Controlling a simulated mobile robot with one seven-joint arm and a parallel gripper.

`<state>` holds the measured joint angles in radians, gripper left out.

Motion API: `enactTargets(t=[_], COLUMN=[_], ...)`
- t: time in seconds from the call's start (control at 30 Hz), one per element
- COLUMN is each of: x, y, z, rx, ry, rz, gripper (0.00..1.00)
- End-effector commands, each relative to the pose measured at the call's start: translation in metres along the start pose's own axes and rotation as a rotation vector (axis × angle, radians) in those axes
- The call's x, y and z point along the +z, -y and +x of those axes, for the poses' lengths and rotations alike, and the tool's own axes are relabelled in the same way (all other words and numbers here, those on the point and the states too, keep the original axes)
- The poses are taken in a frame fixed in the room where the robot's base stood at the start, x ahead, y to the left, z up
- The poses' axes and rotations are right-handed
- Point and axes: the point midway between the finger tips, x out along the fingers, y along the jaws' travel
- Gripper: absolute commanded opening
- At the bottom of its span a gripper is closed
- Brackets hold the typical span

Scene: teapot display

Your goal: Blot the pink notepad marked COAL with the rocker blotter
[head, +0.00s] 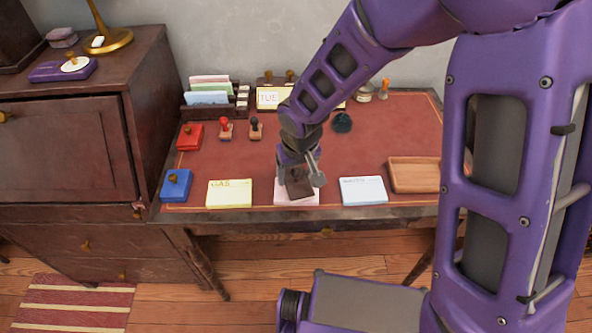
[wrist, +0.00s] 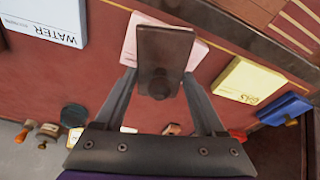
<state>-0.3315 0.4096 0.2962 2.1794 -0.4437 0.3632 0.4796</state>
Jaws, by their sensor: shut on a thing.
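My gripper (head: 299,178) is shut on the knob of the dark brown rocker blotter (head: 299,189), over the pink notepad (head: 290,200) at the front middle of the desk. In the wrist view the blotter (wrist: 165,55) lies between my fingers (wrist: 163,92) and covers much of the pink notepad (wrist: 135,38). The notepad's word is hidden. I cannot tell whether the blotter touches the paper.
The yellow GAS notepad (head: 229,194) lies to the left, the WATER notepad (head: 363,190) to the right. A wooden tray (head: 414,174), a blue ink pad (head: 176,185) and a red one (head: 190,137) are on the desk (head: 240,160). Stamps and a card rack stand behind.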

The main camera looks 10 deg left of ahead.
Motion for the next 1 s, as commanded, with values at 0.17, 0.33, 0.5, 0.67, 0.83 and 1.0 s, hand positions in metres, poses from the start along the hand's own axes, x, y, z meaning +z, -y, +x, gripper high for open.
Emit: enactTargets(t=[0.17, 0.33, 0.5, 0.67, 0.83, 1.0], x=[0.0003, 0.0000, -0.0016, -0.0025, -0.0042, -0.0053], y=[-0.0004, -0.0003, -0.0001, -0.0002, -0.0001, -0.0002], z=[-0.0006, -0.0004, -0.0005, -0.0006, -0.0006, -0.0008], rx=[0.000, -0.001, -0.002, -0.001, -0.002, -0.002], ry=[0.022, 0.040, 0.056, 0.074, 0.091, 0.110], rz=[0.000, 0.000, 0.000, 0.000, 0.000, -0.002], gripper=[0.06, 0.06, 0.06, 0.06, 0.06, 0.06])
